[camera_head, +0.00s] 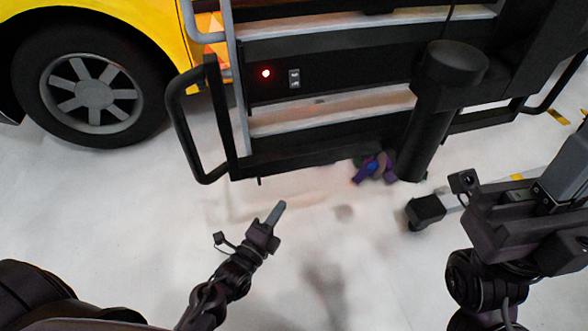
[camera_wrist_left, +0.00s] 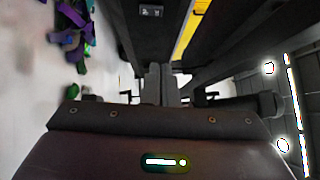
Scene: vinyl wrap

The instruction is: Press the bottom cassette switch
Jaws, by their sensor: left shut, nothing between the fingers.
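The cassette switch (camera_head: 294,78) is a small dark plate with two light-marked rockers, one above the other, on the black machine's front panel. A similar small marked plate (camera_wrist_left: 151,10) shows at the top of the left wrist view. My left gripper (camera_head: 276,212) is shut and empty, its grey fingers together, in front of and well below the switch, apart from the machine. Its fingers (camera_wrist_left: 161,84) also show in the left wrist view. My right gripper (camera_head: 432,210) is at the right; its jaw state is unclear.
A red light (camera_head: 265,73) glows left of the switch. A black handrail loop (camera_head: 180,125) juts out at the machine's left, and a thick black post (camera_head: 427,135) stands at the right. Purple and blue material (camera_head: 372,168) lies below. The pale floor is open in front.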

